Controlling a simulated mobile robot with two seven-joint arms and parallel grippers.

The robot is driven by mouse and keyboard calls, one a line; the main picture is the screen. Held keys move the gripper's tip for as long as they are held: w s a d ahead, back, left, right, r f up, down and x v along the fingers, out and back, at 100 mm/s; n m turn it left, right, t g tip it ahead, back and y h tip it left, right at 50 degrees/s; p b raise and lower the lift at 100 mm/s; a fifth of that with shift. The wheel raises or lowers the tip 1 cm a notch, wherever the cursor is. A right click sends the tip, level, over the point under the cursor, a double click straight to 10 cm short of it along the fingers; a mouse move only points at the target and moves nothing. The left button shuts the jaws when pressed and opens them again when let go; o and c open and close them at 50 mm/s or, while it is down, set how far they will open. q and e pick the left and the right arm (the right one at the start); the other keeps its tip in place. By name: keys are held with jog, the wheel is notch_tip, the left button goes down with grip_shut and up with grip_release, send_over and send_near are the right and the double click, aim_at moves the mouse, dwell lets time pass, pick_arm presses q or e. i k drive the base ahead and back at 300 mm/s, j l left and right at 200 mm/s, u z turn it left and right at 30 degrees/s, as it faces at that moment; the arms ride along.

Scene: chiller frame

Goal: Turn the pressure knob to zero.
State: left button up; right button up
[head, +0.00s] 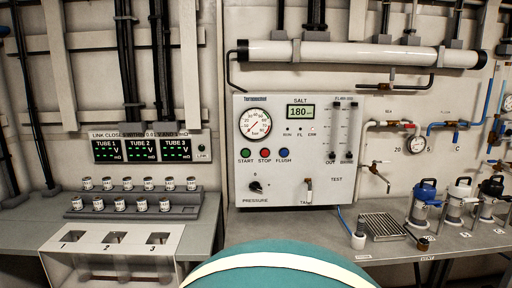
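The pressure knob (256,187) is a small black knob at the lower left of the white control panel (300,196), above the label PRESSURE. Which way its pointer faces is too small to tell for sure. A round pressure gauge (255,123) sits above it on the same panel, with a red needle. Green, red and blue buttons lie between gauge and knob, labelled START, STOP and FLUSH. A display (300,112) under the word SALT reads 180. Neither of my grippers is in the head view.
A rack with several small labelled cans (140,205) stands left of the panel, behind a white stand with three numbered openings (112,238). A drain grate (382,226) and several pump-like canisters (424,204) stand on the right bench. A teal rounded shape (280,278) fills the bottom centre.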

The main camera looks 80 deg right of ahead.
aim_at(255, 186)
jog(key=z, duration=2.9)
